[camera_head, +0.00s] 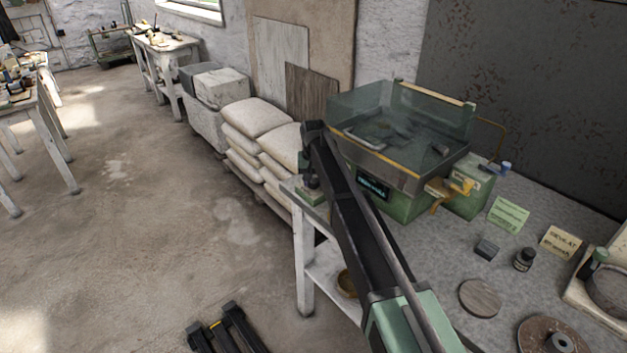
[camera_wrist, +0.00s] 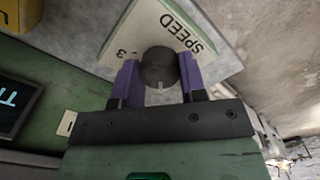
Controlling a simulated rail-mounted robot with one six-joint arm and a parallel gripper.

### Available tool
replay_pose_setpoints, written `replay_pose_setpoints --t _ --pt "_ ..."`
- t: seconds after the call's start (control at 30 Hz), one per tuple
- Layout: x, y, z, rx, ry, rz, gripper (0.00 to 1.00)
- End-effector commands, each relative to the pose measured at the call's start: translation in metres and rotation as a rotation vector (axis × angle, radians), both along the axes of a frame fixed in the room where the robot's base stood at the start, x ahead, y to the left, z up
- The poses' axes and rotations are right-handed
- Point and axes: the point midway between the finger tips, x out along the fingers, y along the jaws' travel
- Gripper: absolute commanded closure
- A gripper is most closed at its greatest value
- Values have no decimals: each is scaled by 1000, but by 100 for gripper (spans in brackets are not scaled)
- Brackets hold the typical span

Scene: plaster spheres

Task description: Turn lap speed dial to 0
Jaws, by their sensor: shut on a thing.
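The lap speed dial (camera_wrist: 159,68) is a dark round knob in the middle of the wrist view. It sits on a pale plate (camera_wrist: 200,58) lettered "SPEED", with a "3" visible left of the knob. A short light mark shows on the knob's edge nearest my gripper. My gripper (camera_wrist: 158,72) is shut on the dial, with one purple finger on each side. Other numbers on the plate are hidden or cannot be read. In the head view my arm reaches to the left end of the green lapping machine (camera_head: 405,208), and the dial cannot be made out there.
The machine has a clear-walled basin (camera_head: 362,104) and a lit display (camera_head: 373,186). Stacked sacks (camera_head: 256,118) stand behind the bench's left end. Open floor lies left.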

Motion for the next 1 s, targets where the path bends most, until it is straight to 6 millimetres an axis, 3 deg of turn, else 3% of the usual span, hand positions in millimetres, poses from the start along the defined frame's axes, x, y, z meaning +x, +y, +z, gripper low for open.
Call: replay_pose_setpoints --t 0.4,1.0 --pt "0 0 0 0 1 244 85" --pt "0 0 0 0 1 293 85"
